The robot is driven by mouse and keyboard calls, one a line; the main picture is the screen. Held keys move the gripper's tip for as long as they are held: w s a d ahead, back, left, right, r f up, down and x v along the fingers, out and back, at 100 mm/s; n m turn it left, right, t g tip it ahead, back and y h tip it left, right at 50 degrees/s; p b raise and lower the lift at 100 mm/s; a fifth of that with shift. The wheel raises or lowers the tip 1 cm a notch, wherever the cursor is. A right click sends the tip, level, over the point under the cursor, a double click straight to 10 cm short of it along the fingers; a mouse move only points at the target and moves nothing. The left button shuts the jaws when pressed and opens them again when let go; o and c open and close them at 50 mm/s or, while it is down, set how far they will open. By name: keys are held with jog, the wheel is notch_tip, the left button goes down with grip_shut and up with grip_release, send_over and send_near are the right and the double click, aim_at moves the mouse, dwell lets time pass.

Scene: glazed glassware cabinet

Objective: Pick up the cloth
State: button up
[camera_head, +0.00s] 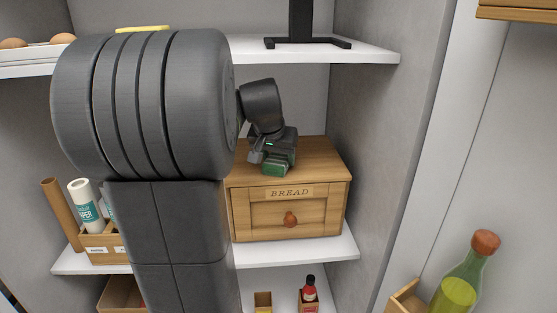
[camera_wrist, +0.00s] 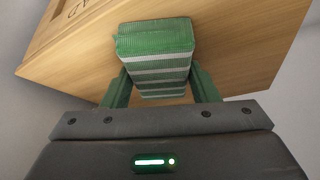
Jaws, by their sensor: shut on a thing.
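The cloth (camera_wrist: 155,42) is a folded green cloth with white stripes, seen in the wrist view between the two green fingers of my gripper (camera_wrist: 158,88). My gripper is shut on it. In the head view the cloth (camera_head: 277,168) is a small green patch at the top of the wooden bread box, below my gripper (camera_head: 272,158). I cannot tell whether the cloth still touches the box top.
The wooden bread box (camera_head: 290,208) stands on a white shelf (camera_head: 300,250), close under another shelf (camera_head: 370,55) with a black stand (camera_head: 305,42). A cabinet side wall is at right. A green bottle (camera_head: 462,280) is at lower right. Rolls (camera_head: 82,203) stand at left.

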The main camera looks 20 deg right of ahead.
jog(key=shift+r, duration=0.1)
jog(key=shift+r, duration=0.95)
jog(key=s+a+b, duration=0.3)
jog(key=s+a, duration=0.7)
jog(key=s, duration=0.4)
jog(key=shift+s+a, duration=0.2)
jog(key=shift+a, duration=0.2)
jog(key=o, duration=0.4)
jog(key=shift+c, duration=1.1)
jog(key=shift+f, duration=0.1)
